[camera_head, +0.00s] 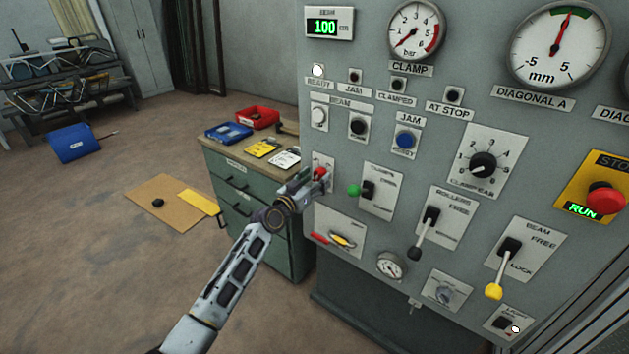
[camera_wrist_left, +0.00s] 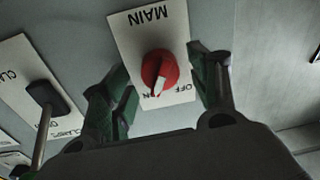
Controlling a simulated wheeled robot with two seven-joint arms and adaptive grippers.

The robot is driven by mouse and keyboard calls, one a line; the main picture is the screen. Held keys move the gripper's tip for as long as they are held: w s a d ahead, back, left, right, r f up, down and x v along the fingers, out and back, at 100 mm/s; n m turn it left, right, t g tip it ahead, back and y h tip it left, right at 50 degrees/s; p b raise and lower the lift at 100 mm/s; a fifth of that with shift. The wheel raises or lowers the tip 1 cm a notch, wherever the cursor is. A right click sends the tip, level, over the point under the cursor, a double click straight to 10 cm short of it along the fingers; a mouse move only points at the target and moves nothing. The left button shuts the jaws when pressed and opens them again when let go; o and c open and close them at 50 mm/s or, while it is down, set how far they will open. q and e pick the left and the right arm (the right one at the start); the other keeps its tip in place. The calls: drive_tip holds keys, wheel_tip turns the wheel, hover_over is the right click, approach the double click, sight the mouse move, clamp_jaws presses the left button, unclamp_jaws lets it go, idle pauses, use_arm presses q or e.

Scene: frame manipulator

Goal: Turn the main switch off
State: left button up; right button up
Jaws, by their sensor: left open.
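The main switch is a red knob (camera_wrist_left: 160,70) with a white pointer on a white plate (camera_wrist_left: 150,32) marked MAIN. The plate appears upside down in the left wrist view. The pointer lies by the partly covered ON mark, beside the OFF mark. In the head view the red knob (camera_head: 320,173) shows at the panel's left edge, partly behind my gripper. My left gripper (camera_head: 308,180) is at this knob. In the wrist view its green fingers are open, one on each side of the knob, with visible gaps. My right gripper is not in view.
The clamps lever with a green knob (camera_head: 354,190) is close on the right of my gripper. A green drawer cabinet (camera_head: 255,205) with trays on top stands behind my left arm. The emergency stop (camera_head: 605,198) is far right.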

use_arm(q)
drive_tip(key=c, duration=1)
